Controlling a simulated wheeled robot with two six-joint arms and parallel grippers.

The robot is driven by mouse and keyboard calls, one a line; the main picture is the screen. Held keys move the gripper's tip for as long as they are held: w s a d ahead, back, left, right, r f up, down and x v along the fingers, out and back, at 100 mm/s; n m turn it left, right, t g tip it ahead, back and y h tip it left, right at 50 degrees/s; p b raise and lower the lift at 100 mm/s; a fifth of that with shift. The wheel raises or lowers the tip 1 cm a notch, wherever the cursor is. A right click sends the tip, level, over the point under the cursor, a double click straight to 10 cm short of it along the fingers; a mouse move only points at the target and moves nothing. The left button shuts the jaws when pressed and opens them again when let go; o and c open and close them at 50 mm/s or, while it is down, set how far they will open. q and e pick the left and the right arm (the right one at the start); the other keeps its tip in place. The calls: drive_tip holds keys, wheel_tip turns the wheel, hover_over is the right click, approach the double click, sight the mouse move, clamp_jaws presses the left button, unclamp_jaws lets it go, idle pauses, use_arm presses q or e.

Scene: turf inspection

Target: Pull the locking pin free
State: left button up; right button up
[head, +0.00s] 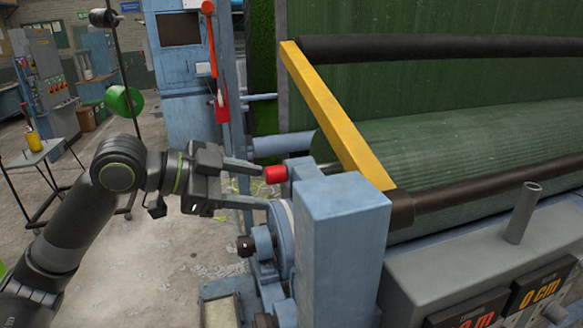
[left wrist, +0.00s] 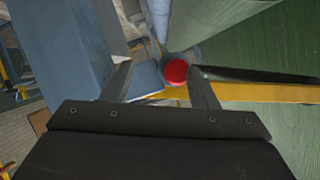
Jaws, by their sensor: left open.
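The locking pin appears as a short red cylindrical knob (head: 274,174) beside the blue machine post (head: 342,225); only its red end shows, and its shaft cannot be made out. My left gripper (head: 261,187) is open and empty, its fingers pointing right toward the knob. In the head view the upper fingertip is close to the knob; I cannot tell whether they touch. In the left wrist view the red knob (left wrist: 176,72) shows between the spread fingers (left wrist: 159,72), nearer the right one. My right gripper is not in view.
A yellow bar (head: 337,115) slopes down to a dark roller beside the green turf roll (head: 450,145). A red-handled lever (head: 221,103) is on the blue cabinet behind. Open floor lies at left.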

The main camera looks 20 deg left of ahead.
sight(266, 174)
use_arm(q)
drive_tip(key=shift+w+a+r+t+p, duration=0.1)
drive_tip(key=shift+w+r+t+p, duration=0.25)
drive_tip(key=shift+w+r+t, duration=0.3)
drive_tip(key=shift+w+d+r, duration=0.1)
drive_tip(key=shift+d+r, duration=0.05)
drive_tip(key=shift+d, duration=0.05)
drive_tip(key=shift+x, duration=1.4)
drive_tip(key=shift+w+d, duration=0.15)
drive_tip(key=shift+w, duration=0.05)
drive_tip(key=c, duration=0.7)
drive_tip(key=o, duration=0.7)
drive_tip(key=shift+g, duration=0.25)
drive_tip(key=shift+c, duration=0.2)
drive_tip(key=shift+o, duration=0.2)
drive_tip(key=shift+s+d+f, duration=0.1)
drive_tip(key=shift+d+f, duration=0.05)
drive_tip(key=shift+f, duration=0.2)
drive_tip(key=shift+s+d+f+g, duration=0.25)
drive_tip(key=shift+s+f+g, duration=0.15)
